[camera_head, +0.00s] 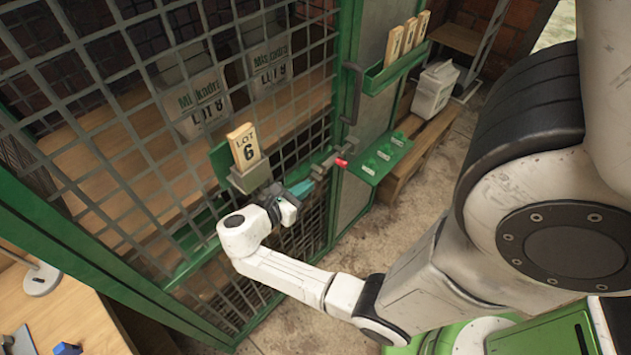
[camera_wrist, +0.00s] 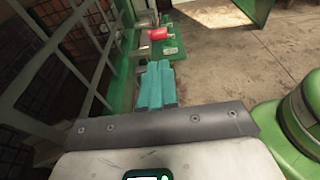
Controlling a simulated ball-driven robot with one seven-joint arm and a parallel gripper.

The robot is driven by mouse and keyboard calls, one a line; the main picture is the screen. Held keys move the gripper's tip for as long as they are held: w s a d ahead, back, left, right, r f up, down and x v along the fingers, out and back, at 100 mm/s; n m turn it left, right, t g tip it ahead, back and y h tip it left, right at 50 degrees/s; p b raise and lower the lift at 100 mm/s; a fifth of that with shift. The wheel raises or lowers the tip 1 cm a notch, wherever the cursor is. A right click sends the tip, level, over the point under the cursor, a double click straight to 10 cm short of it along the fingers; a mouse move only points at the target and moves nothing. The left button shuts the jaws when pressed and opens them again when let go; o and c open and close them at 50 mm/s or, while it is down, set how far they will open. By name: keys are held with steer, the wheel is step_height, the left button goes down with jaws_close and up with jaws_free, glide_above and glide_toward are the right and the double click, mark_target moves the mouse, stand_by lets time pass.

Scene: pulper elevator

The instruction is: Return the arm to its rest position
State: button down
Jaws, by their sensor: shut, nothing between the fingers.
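My white arm reaches from the right of the head view toward the mesh cage door. My gripper (camera_head: 308,188) is at its end, in front of the green-framed mesh, near the red-tipped latch (camera_head: 341,162). In the wrist view the teal fingers of my gripper (camera_wrist: 156,72) lie together with nothing between them. The red latch end (camera_wrist: 158,33) shows beyond the fingertips, apart from them.
A wooden "LOT 6" tag (camera_head: 244,146) stands in a holder on the mesh, close beside my wrist. A green shelf with switches (camera_head: 380,156) and a tag rack (camera_head: 394,70) are on the right. A wooden desk (camera_head: 60,300) is at lower left. Open concrete floor (camera_wrist: 230,50) lies right of the cage.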

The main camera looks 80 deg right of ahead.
steer(key=shift+v, duration=0.8)
steer(key=shift+f, duration=0.1)
